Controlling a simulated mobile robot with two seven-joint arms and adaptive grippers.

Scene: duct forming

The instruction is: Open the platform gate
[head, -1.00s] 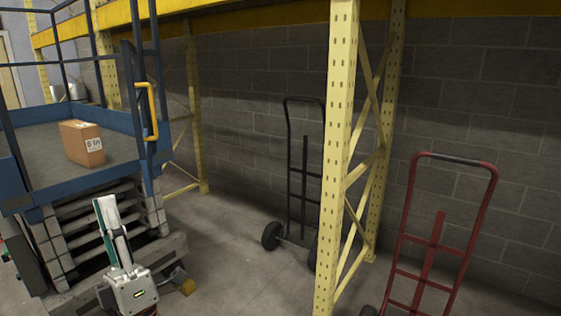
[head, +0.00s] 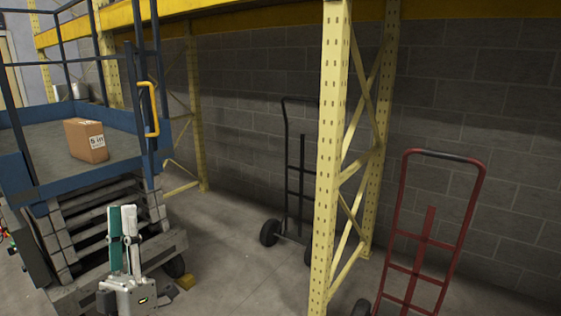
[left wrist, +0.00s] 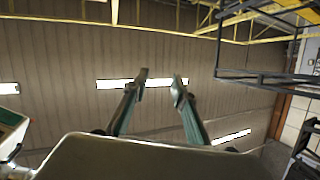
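The lift platform (head: 48,145) has a grey deck and blue edges and stands at the left of the head view. Dark blue rails and posts rise around it. A yellow handle (head: 149,110) is fixed at the near right corner post, where the gate's own outline is hard to tell. My left gripper (head: 122,215) points up in front of the lift, below the handle and apart from it. In the left wrist view its fingers (left wrist: 160,78) are spread with nothing between them. The dark rails (left wrist: 262,78) show at the right there. My right gripper is not in view.
A cardboard box (head: 86,140) sits on the deck. A yellow rack upright (head: 330,160) stands right of the lift. A black hand truck (head: 300,170) and a red one (head: 432,235) stand near the block wall.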

